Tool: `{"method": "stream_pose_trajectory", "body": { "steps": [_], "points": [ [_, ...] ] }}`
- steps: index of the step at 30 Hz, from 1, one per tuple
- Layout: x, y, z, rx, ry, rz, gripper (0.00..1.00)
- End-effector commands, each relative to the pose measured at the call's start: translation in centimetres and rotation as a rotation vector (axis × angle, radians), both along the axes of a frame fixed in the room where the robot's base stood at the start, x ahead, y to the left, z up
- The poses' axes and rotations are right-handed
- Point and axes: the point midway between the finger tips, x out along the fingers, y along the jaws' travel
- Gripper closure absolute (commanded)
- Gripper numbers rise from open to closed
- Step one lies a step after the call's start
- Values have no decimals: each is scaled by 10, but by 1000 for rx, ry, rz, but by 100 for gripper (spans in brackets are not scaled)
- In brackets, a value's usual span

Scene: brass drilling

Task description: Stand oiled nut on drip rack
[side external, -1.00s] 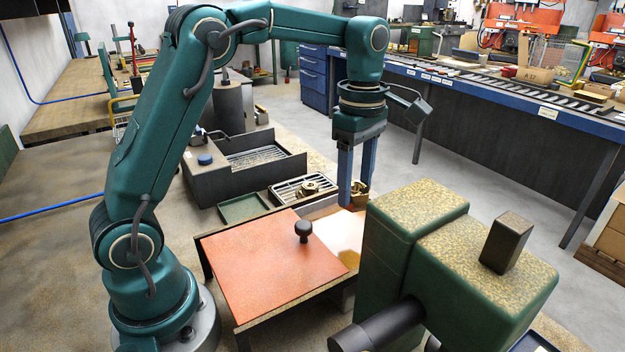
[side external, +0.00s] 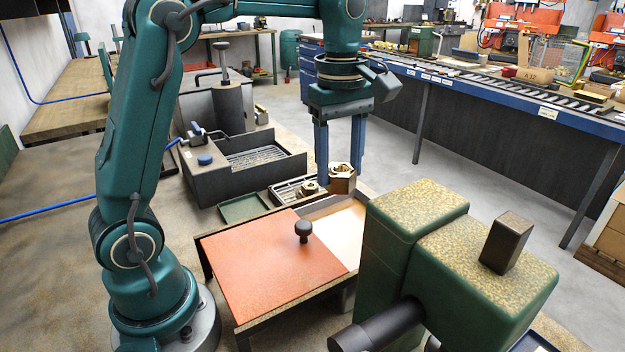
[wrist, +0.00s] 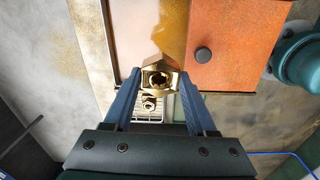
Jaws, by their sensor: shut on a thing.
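My gripper (side external: 341,168) is shut on a brass hex nut (side external: 342,182), which hangs between the blue fingertips, just right of the drip rack in the side view. In the wrist view the held nut (wrist: 158,65) shows its hole, between my gripper's fingers (wrist: 157,84). The drip rack (side external: 283,193) is a slatted metal grid in a dark frame. A second brass nut (side external: 309,187) rests on it. That nut also shows in the wrist view (wrist: 149,102), below the held nut. I cannot tell how high the held nut is.
An orange lid (side external: 270,262) with a black knob (side external: 303,231) covers part of the low table beside a shallow pan (side external: 342,232). An empty green tray (side external: 243,208) adjoins the rack. Behind is a dark tank (side external: 215,185). A green machine (side external: 415,210) stands at front right.

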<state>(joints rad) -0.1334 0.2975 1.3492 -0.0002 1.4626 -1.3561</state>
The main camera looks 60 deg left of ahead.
Motion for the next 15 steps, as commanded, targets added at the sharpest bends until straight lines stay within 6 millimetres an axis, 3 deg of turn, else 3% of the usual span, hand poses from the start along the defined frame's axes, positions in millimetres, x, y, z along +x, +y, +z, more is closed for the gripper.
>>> {"method": "stream_pose_trajectory", "body": {
  "steps": [15],
  "points": [
    [-37,2,-1,22,18,-978,100]
  ]
}}
